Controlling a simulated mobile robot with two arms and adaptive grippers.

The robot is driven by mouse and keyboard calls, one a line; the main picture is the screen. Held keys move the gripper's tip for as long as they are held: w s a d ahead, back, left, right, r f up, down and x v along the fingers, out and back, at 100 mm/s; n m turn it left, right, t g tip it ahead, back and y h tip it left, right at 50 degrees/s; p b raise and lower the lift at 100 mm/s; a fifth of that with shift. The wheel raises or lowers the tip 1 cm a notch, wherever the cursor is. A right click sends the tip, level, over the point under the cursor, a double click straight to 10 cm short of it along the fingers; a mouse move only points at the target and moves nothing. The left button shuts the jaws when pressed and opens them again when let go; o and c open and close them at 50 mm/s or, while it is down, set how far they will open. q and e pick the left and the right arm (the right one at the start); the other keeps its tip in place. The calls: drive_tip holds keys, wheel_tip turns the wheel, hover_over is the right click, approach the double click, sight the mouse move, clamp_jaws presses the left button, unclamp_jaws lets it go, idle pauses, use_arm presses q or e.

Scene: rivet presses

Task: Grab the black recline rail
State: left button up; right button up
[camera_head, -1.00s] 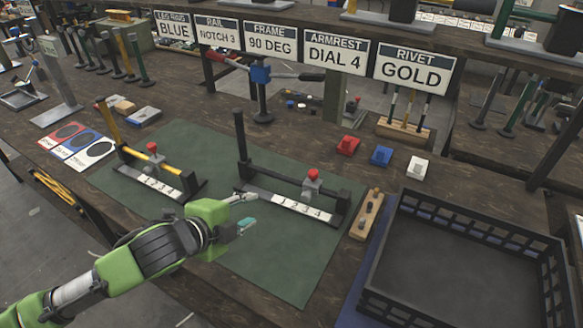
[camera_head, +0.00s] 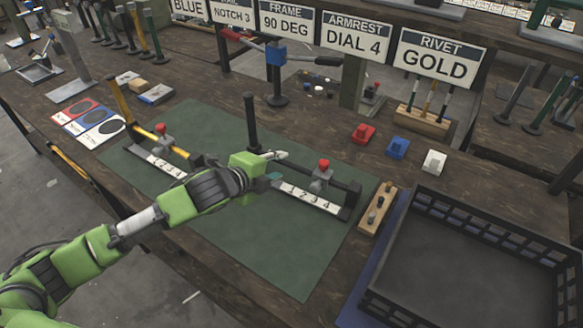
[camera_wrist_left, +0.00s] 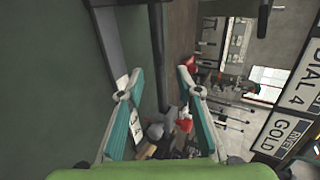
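The black recline rail (camera_head: 342,184) lies on the green mat (camera_head: 270,258). It has a black upright post at its left end, a red-knobbed slider and a white strip numbered 1 to 4. My left gripper (camera_head: 274,167) is over the rail's bar, between post and slider, and hides part of it. In the left wrist view the fingers are open (camera_wrist_left: 160,75), with a dark bar of the rail (camera_wrist_left: 157,40) running between them. I cannot tell whether they touch it. The yellow rail (camera_head: 165,138) lies to the left. My right gripper is not in view.
A small wooden block (camera_head: 377,208) with pegs and a large black crate (camera_head: 420,305) stand right of the mat. Red (camera_head: 363,133), blue (camera_head: 397,147) and white (camera_head: 433,161) parts sit behind. Signs (camera_head: 356,37) hang above. The mat's front is clear.

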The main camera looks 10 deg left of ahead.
sight(287, 164)
use_arm(q)
drive_tip(key=x, duration=0.2)
drive_tip(key=d+x, duration=0.1)
drive_tip(key=x, duration=0.1)
drive_tip(key=shift+s, duration=0.1)
drive_tip(key=shift+w+f, duration=0.35)
drive_tip(key=shift+w, duration=0.05)
clamp_jaws()
drive_tip(key=shift+r, duration=0.15)
